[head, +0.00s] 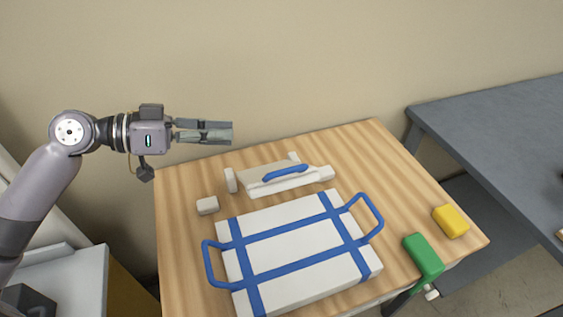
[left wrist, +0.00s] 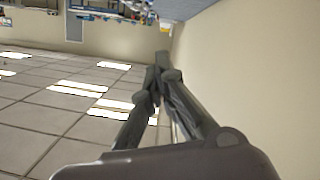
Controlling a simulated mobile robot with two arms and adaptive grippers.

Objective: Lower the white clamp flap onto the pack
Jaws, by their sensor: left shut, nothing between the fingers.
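The white clamp flap (head: 255,176) with its blue handle (head: 286,174) is at the back of the wooden table. It sits between pale end blocks, behind the pack and apart from it; its exact tilt is hard to tell. The pack (head: 290,237) is a flat white slab with blue straps and a blue loop handle at each side, lying on the table. My left gripper (head: 231,132) is shut and empty, in the air beyond the table's back edge, above and left of the flap. Its closed fingers (left wrist: 156,78) fill the middle of the left wrist view. My right gripper is not visible.
A small white block (head: 207,205) lies left of the flap. A green block (head: 423,255) and a yellow block (head: 451,221) lie at the table's right side. A dark grey table (head: 500,125) stands to the right. The wall (head: 330,70) is close behind.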

